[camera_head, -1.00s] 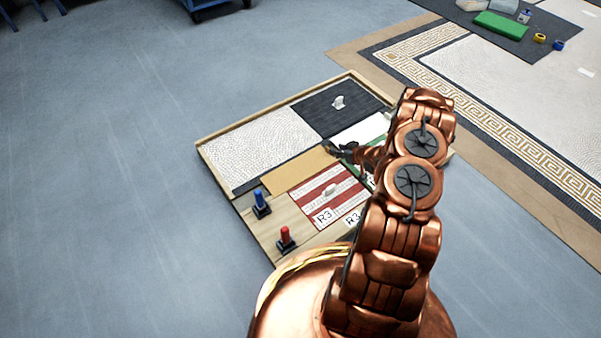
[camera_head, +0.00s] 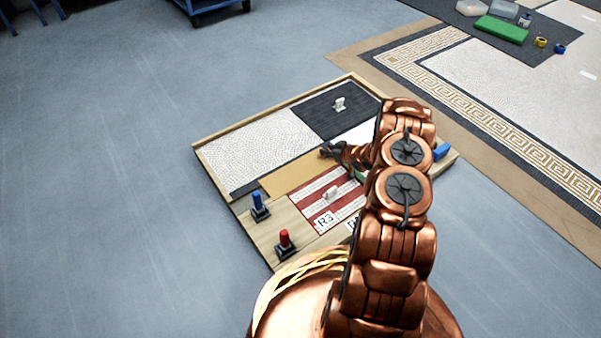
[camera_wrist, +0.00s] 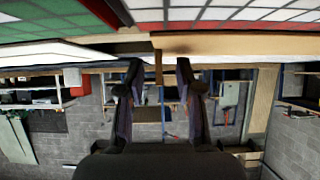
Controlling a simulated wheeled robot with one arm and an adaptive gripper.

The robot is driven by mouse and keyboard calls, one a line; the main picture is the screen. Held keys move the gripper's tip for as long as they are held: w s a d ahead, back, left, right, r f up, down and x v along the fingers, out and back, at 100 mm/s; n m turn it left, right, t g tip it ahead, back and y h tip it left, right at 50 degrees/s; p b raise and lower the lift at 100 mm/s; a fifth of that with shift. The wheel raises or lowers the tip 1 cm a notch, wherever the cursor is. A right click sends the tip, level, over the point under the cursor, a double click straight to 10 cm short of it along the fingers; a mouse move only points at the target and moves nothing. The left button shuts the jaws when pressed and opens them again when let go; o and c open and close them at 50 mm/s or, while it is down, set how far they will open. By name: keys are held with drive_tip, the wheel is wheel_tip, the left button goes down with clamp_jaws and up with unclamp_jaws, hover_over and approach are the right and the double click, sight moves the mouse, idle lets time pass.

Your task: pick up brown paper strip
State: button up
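The brown paper strip (camera_head: 291,174) lies flat on the wooden-edged board, between the white pebbled panel and the red-and-white striped panel. In the wrist view a tan strip (camera_wrist: 240,43) runs along the upper right. My gripper (camera_head: 325,151) is at the strip's right end, low over the board; I cannot tell if it touches. In the wrist view my gripper (camera_wrist: 158,78) has its two fingers apart. A narrow brown piece shows between them, but I cannot tell whether it is part of the strip or background.
The board (camera_head: 212,172) also carries a dark panel (camera_head: 325,113) with a white handle, a striped panel (camera_head: 318,202), a blue-topped piece (camera_head: 258,204) and a red-topped piece (camera_head: 285,243). A blue item (camera_head: 442,151) sits at its right. Open floor lies left.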

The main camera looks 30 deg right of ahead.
clamp_jaws()
idle(0.3)
drive_tip(key=shift+r, duration=0.1)
wheel_tip(320, 180, up, 11)
drive_tip(key=p, duration=0.5)
drive_tip(key=shift+f, duration=0.2)
wheel_tip(320, 180, up, 9)
drive_tip(key=p, duration=0.7)
drive_tip(key=shift+r, duration=0.15)
idle(2.8)
